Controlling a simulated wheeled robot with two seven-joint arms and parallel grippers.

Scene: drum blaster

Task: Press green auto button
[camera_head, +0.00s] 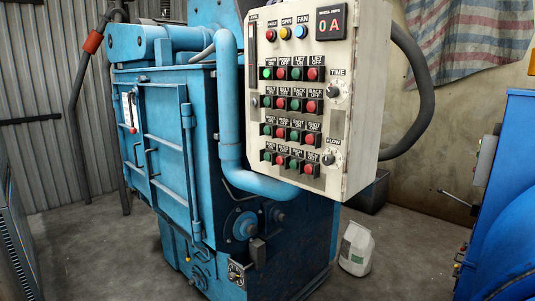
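A light grey control panel (345,115) hangs on the front of the blue drum blaster (160,120). It carries rows of green and red push buttons in pairs. The top-left green button (267,73) looks brighter than the other green ones. A green button (267,156) sits at the left end of the bottom row. The small labels are too blurred to tell surely which button is auto. Neither of my grippers is in view, and nothing covers the panel's buttons.
Red, yellow and blue lamps (285,33) and a display reading 0 A (331,23) top the panel. Two knobs (333,90) are on its right. A blue pipe (229,110) runs beside it. A white sack (356,248) and a blue machine (505,210) stand right.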

